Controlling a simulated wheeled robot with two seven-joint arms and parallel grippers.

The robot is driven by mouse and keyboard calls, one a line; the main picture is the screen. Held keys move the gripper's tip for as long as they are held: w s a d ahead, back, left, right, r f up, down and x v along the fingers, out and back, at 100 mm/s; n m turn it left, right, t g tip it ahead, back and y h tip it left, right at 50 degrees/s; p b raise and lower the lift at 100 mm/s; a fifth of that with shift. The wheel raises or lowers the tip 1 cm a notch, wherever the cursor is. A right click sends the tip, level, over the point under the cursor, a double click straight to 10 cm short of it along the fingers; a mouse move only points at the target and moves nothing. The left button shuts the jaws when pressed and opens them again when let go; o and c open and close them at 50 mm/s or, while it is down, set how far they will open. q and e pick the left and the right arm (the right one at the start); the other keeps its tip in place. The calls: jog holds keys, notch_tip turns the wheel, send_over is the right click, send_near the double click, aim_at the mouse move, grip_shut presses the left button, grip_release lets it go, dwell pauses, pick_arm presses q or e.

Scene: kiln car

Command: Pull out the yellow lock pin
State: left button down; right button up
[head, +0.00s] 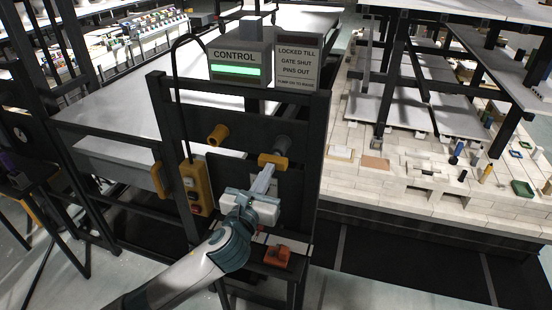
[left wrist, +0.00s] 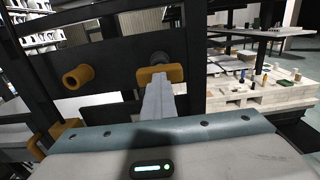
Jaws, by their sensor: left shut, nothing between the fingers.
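A yellow crossbar handle, which looks like the lock pin (head: 273,160), is on the dark panel of the control stand. It also shows in the left wrist view (left wrist: 168,73). A round grey knob sits just behind and above it. My left gripper (head: 266,174) is shut and empty, its fingers pointing at the crossbar from just below. In the left wrist view the fingers (left wrist: 158,98) overlap the crossbar's lower edge; I cannot tell whether they touch it. The pin's shaft is hidden. My right gripper is not in view.
A yellow cylinder (head: 218,134) sticks out of the panel to the left. A yellow button box (head: 195,187) hangs below it. An orange block (head: 277,256) lies on a low shelf. The control box (head: 238,66) shows a green light. The kiln car (head: 420,190) stands right.

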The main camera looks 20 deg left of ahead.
pick_arm(q)
jog(key=c, duration=2.5)
grip_release()
jog(key=shift+f, duration=0.1)
jog(key=o, duration=0.5)
jog(key=shift+c, duration=0.2)
jog(key=shift+a, duration=0.1)
jog(key=s+p, duration=0.1)
jog(key=s, duration=1.6)
jog(key=shift+s+a, duration=0.15)
jog(key=shift+s, duration=0.05)
